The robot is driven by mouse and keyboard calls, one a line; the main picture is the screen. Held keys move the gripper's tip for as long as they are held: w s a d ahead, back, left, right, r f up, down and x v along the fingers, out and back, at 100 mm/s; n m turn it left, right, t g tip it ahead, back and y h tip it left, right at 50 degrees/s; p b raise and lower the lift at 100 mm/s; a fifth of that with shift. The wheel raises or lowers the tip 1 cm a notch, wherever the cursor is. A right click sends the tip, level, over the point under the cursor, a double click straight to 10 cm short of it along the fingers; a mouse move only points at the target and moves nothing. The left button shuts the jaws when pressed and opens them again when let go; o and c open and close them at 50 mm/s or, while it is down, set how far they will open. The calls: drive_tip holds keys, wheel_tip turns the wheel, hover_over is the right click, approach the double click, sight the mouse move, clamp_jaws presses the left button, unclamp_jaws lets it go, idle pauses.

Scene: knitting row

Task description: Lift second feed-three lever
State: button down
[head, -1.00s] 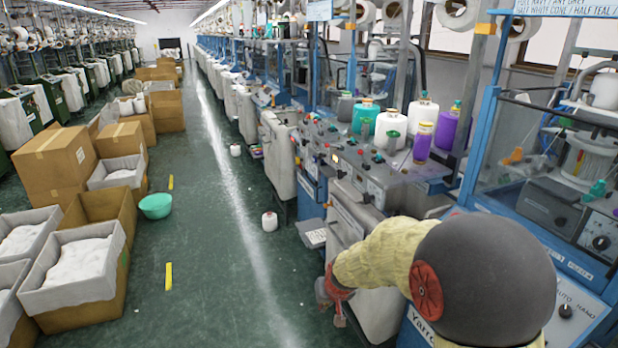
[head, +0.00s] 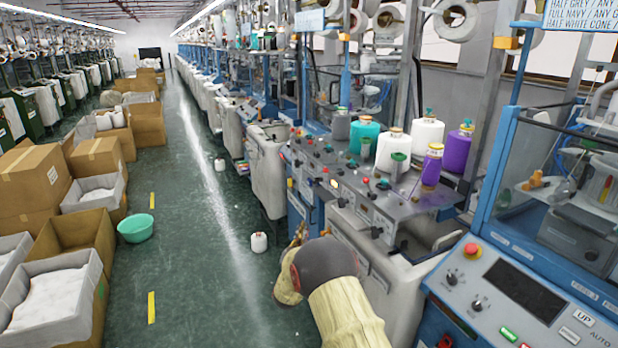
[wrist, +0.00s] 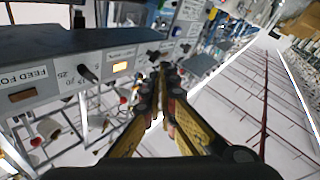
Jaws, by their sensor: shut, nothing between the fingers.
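In the wrist view, a grey panel face (wrist: 60,85) runs across the upper left, with a label beginning "FEED FO" at its left end. A small black lever (wrist: 88,73) sticks out beside a numbered scale. Another dark lever or knob (wrist: 153,54) shows further right, near my fingertips. The label between them is too blurred to read, so I cannot tell which is the second feed-three lever. My gripper (wrist: 164,72) is shut and empty, apart from the black lever. In the head view my forearm mostly hides the gripper (head: 299,232) beside the panel front (head: 335,190).
Yarn cones, white (head: 424,145) and purple (head: 459,150), stand on the machine top. A blue cabinet (head: 530,290) with a red button is at right. A white cone (head: 259,242) stands on the floor. The green aisle (head: 200,270) is open, with boxes (head: 75,265) at left.

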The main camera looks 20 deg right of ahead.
drive_tip(key=s+r+h, duration=0.3)
drive_tip(key=r+h, duration=0.2)
drive_tip(key=r, duration=0.3)
drive_tip(key=shift+s+d+r+m+t, duration=0.15)
drive_tip(key=shift+d+r+m+t, duration=0.2)
drive_tip(key=shift+d+t, duration=0.1)
drive_tip(key=b+x, duration=0.2)
drive_tip(key=x, duration=1.2)
drive_tip(key=shift+r, duration=0.1)
drive_tip(key=shift+r+m+g, duration=0.25)
drive_tip(key=shift+m+g, duration=0.1)
drive_tip(key=shift+g, duration=0.1)
